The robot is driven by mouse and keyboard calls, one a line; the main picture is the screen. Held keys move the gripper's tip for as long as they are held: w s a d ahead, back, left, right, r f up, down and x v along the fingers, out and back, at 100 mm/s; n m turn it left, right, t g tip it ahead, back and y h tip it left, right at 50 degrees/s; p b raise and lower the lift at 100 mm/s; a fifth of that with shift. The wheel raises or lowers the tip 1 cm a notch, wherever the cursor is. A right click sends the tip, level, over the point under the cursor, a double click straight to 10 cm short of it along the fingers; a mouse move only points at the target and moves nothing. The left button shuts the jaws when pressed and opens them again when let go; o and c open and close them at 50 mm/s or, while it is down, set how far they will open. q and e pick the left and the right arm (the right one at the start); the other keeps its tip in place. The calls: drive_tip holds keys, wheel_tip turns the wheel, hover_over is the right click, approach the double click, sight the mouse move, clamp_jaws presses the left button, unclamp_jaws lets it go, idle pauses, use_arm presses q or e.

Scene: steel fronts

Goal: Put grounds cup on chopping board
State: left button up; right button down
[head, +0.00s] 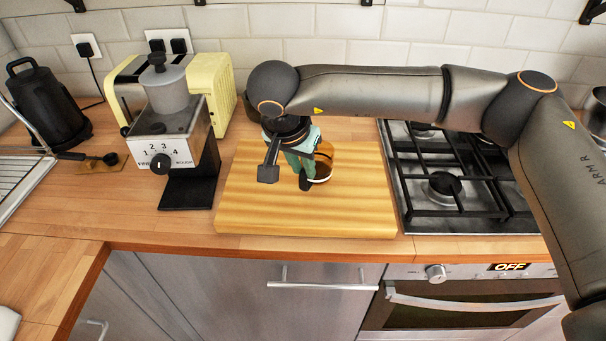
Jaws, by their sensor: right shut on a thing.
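The chopping board (250,210) is a thick, light wooden slab lying on the counter between the grinder and the hob. My right gripper (307,182) reaches over the middle of the board, pointing down. It is shut on the grounds cup (323,172), a small round brown cup with a pale band low down. The cup is partly hidden by the gripper. It is over the board, at or just above its surface; I cannot tell whether it touches. My left gripper is not in view.
A grinder (160,145) with a numbered dial stands left of the board, with a yellow toaster (216,85) behind it. A gas hob (440,190) is close on the right. A black kettle (45,110) stands far left. The board's front part is clear.

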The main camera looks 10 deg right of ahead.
sight(301, 175)
drive_tip(key=shift+w+f, duration=0.15)
drive_tip(key=shift+f, duration=0.1)
drive_tip(key=x, duration=0.1)
drive_tip(key=p+x, duration=0.1)
drive_tip(key=x, duration=0.1)
drive_tip(key=shift+s+a+f, duration=0.2)
drive_tip(key=shift+s, duration=0.05)
drive_tip(key=shift+f, duration=0.3)
drive_tip(key=c, duration=0.8)
unclamp_jaws()
drive_tip(key=shift+r, duration=0.3)
drive_tip(key=shift+s+a+r, duration=0.1)
drive_tip(key=shift+a+r, duration=0.05)
drive_tip(key=shift+r, duration=0.15)
drive_tip(key=b+v, duration=0.1)
drive_tip(key=v, duration=1)
drive_tip(key=shift+s+b, duration=0.1)
drive_tip(key=shift+b, duration=0.3)
